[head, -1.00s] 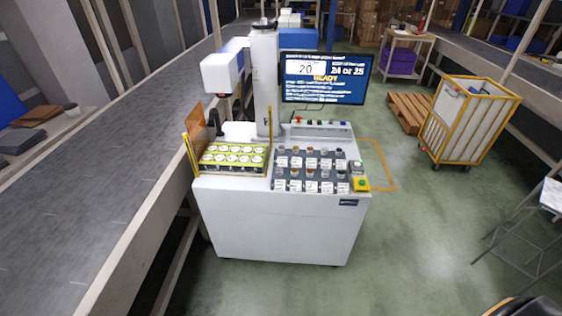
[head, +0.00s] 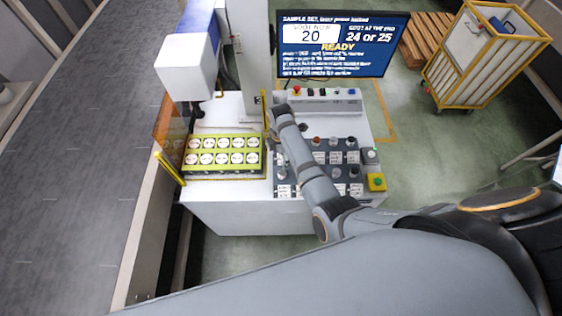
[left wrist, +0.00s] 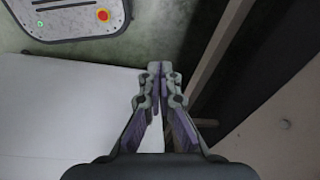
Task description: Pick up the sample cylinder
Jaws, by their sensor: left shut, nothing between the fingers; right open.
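A dark rack (head: 345,187) on the white workstation holds several small sample cylinders with white labels in front; one cylinder (head: 335,143) shows right of my arm. I cannot tell which one is the task's. My right arm crosses over the rack and hides its left part. My right gripper (head: 272,128) is at the arm's far end, above the workstation between the yellow tray and the rack; its fingers are small and partly hidden, with nothing seen held. My left gripper (left wrist: 160,75) is shut and empty in the left wrist view, away from the rack.
A yellow tray (head: 210,173) with several white round tops stands left of the rack. A white instrument head (head: 187,67) on a column overhangs behind it. A screen (head: 342,45) reads READY. A green button on a yellow box (head: 376,182) is at the right edge.

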